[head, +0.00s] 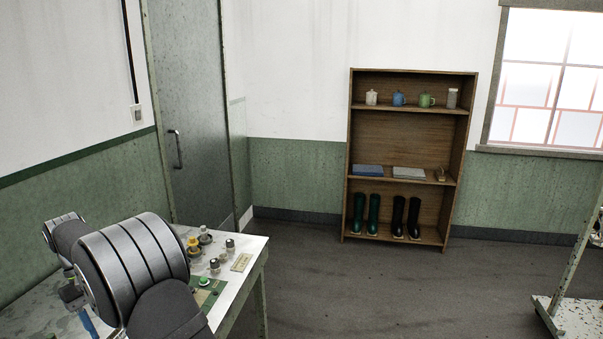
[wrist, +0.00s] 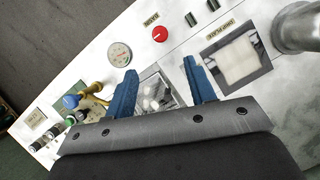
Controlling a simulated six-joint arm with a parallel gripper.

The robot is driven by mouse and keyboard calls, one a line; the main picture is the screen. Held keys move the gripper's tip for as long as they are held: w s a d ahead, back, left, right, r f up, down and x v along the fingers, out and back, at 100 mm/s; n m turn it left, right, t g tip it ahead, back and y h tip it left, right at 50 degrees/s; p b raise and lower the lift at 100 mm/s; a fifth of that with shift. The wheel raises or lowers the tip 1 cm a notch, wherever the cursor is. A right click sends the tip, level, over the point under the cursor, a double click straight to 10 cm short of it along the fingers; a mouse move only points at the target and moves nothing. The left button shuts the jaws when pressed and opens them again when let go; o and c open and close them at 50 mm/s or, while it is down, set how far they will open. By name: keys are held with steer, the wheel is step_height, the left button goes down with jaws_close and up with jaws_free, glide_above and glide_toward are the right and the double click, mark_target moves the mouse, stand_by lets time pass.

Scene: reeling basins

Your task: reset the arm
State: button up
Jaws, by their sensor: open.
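My gripper (wrist: 160,67) shows in the wrist view with its two blue fingers spread apart and nothing between them. It hangs over a pale panel top, and a square recess (wrist: 154,98) with grey and white contents lies behind and between the fingers. How far the fingertips are above the panel I cannot tell. In the head view my arm covers the left part of the panel table (head: 248,258), and the gripper is mostly hidden behind it.
Near the fingers are a red knob (wrist: 160,33), a round plate (wrist: 120,54), a square opening with a white block (wrist: 236,62), a blue-topped yellow fitting (wrist: 72,101) and a grey cylinder (wrist: 300,25). A shelf (head: 412,145) stands across open floor (head: 400,290).

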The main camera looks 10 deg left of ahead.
steer(key=x, duration=1.3)
steer(key=shift+f, duration=0.15)
steer(key=shift+w, duration=0.1)
